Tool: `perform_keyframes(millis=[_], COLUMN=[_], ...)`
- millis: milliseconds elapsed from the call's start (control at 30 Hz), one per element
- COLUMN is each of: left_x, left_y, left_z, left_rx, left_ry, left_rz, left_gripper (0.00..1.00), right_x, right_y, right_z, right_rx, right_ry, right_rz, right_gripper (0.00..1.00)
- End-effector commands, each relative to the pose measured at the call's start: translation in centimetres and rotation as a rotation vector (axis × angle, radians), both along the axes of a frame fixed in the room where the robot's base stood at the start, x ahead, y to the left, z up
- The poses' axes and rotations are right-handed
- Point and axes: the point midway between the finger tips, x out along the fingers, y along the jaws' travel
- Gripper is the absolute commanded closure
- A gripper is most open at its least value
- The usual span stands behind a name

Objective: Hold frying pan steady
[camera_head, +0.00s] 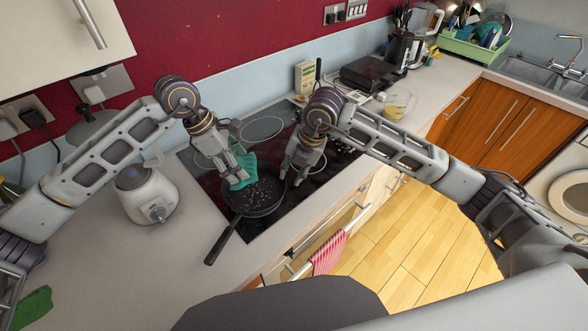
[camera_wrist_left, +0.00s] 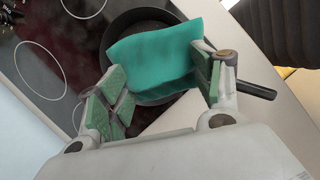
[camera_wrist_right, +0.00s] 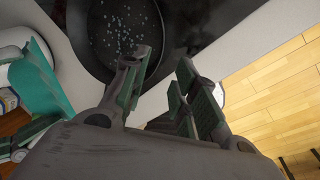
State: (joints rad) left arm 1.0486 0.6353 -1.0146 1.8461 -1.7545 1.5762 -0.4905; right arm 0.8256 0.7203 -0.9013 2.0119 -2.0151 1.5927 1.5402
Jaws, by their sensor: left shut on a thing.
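The black frying pan (camera_head: 264,196) sits on the dark cooktop with its handle (camera_head: 222,243) pointing toward the front left. White grains lie scattered in the pan, seen in the right wrist view (camera_wrist_right: 120,30). My left gripper (camera_head: 237,171) is shut on a teal cloth or sponge (camera_wrist_left: 155,52), held over the pan's back-left part. My right gripper (camera_wrist_right: 160,72) is open at the pan's right side. One finger overlaps the pan and the other is outside it; I cannot tell whether either touches the rim. In the head view the right gripper (camera_head: 293,178) hides part of the pan's right edge.
A white appliance (camera_head: 147,192) stands left of the cooktop (camera_head: 270,231). A yellow box (camera_head: 305,77), a black appliance (camera_head: 370,73) and a glass bowl (camera_head: 399,105) are behind. A red-striped towel (camera_head: 328,252) hangs in front. A green dish rack (camera_head: 470,49) is at the back right.

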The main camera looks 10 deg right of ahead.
Motion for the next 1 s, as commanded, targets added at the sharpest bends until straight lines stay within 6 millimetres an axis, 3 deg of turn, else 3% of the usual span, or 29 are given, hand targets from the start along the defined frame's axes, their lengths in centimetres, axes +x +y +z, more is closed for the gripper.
perform_keyframes(millis=[1000], left_x=[0.0], left_y=[0.0], left_z=[0.0], left_rx=[0.0], left_ry=[0.0], left_rz=[0.0], left_gripper=[0.72], right_x=[1.5], right_y=[2.7], right_z=[-10.2], right_rx=[0.0], right_ry=[0.002], right_rz=[-0.002], right_gripper=[0.72])
